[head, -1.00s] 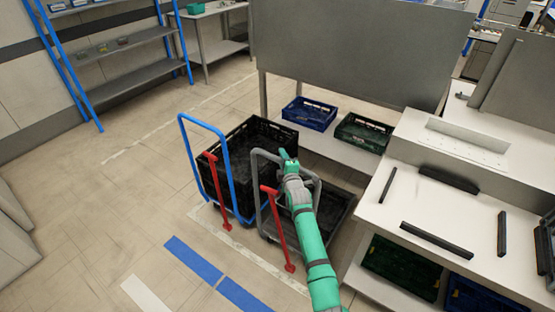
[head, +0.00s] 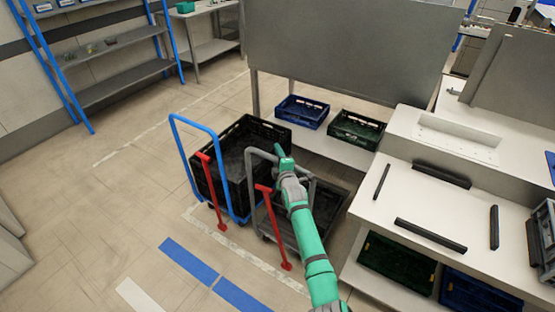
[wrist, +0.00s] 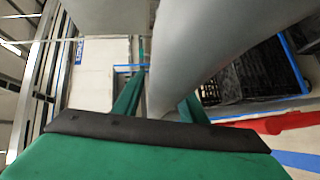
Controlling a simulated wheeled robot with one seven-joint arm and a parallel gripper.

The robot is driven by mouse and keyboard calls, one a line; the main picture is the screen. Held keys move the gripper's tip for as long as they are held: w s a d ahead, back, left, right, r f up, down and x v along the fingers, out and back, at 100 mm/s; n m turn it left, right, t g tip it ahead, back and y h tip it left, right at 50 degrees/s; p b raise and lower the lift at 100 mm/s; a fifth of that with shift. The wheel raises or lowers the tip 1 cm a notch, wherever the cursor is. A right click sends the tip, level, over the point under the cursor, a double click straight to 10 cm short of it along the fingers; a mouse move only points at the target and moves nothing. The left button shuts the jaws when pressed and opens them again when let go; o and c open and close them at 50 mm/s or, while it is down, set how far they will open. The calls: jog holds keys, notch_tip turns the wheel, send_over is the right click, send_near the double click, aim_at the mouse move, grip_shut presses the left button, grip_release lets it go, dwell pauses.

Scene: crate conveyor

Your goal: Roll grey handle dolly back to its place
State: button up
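The grey handle dolly (head: 327,205) stands on the floor in the head view, low and dark, with no crate seen on it. Its grey tube handle (head: 249,180) rises at its left end, with a red lever (head: 275,228) in front. My gripper (head: 285,168) is at the top of this handle. In the wrist view the grey tube (wrist: 165,85) passes between the green fingers (wrist: 158,108), which close on it from both sides. The fingertips are partly hidden behind the tube.
A blue-handled dolly (head: 196,178) with a black crate (head: 246,131) stands close on the left. A shelf with blue (head: 302,112) and green (head: 357,130) crates is behind. A white workbench (head: 440,213) is close on the right. Floor at left is clear, with blue markings (head: 188,261).

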jog(key=s+d+r, duration=0.1)
jog(key=s, duration=0.9)
jog(key=shift+s+d+r, duration=0.2)
jog(key=shift+s+r, duration=0.05)
dwell(0.5)
jog(key=s+a+f+m+t, duration=0.1)
jog(key=s+a+m, duration=0.25)
jog(key=a, duration=0.35)
jog(key=s+a+f+m+t, duration=0.1)
jog(key=s+a+m, duration=0.2)
jog(key=s+a, duration=0.25)
jog(key=s+a+f+m+h, duration=0.1)
jog(key=s+a+f+m, duration=0.15)
jog(key=s, duration=0.55)
jog(key=s+a+f+m+h, duration=0.1)
jog(key=s+a+f+m, duration=0.2)
jog(key=s, duration=0.5)
jog(key=s+d+m+g+h, duration=0.1)
jog(key=s+d+m, duration=0.15)
jog(key=s, duration=0.85)
jog(key=s+d+m+g, duration=0.1)
jog(key=s+m, duration=0.2)
jog(key=s, duration=0.8)
jog(key=s+d+r, duration=0.2)
jog(key=s, duration=0.5)
jog(key=s+d+r, duration=0.3)
jog(key=s, duration=0.4)
jog(key=shift+d+r+g+y, duration=0.15)
jog(key=shift+r+g+y, duration=0.15)
jog(key=shift+g+y, duration=0.1)
